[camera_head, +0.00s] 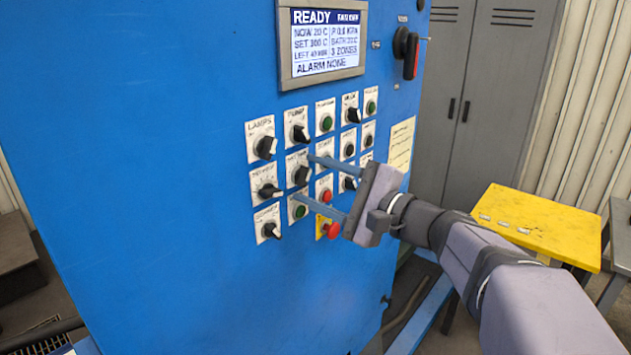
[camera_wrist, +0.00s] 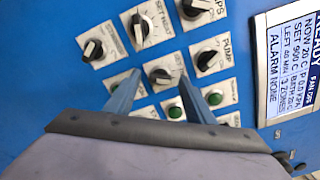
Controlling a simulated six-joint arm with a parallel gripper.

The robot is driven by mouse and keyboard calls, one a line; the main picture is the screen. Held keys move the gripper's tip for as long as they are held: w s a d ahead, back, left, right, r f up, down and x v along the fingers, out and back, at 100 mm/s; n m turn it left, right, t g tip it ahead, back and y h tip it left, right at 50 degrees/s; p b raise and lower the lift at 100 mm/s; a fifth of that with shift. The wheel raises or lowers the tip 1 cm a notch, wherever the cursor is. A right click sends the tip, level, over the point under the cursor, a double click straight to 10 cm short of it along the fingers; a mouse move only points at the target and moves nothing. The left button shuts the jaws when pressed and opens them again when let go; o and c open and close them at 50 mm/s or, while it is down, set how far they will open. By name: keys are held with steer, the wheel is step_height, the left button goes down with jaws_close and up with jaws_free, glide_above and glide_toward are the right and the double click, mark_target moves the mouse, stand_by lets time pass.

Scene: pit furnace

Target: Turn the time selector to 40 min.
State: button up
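The time selector appears to be the black knob (camera_head: 300,175) in the second row and second column of the blue cabinet's control panel; its label is too blurred to read surely. It also shows in the wrist view (camera_wrist: 161,75), between my fingers. My gripper (camera_head: 304,177) is open, with one blue finger above and one below this knob in the head view. In the wrist view my gripper (camera_wrist: 166,82) shows a gap on both sides of the knob. Whether the fingertips reach its depth is unclear. The exact dial mark is not legible.
The display (camera_head: 322,42) reads READY, LEFT 40 MIN and ALARM NONE. Close neighbours are the setpoint knob (camera_wrist: 141,28), the pump knob (camera_wrist: 206,60), green buttons (camera_wrist: 175,110) and a red stop button (camera_head: 330,230) on yellow. A yellow table (camera_head: 545,225) stands at right.

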steer(key=b+v, duration=0.3)
steer(key=v, duration=0.4)
stand_by(0.5)
steer(key=shift+s+d, duration=0.1)
steer(key=shift+s, duration=0.05)
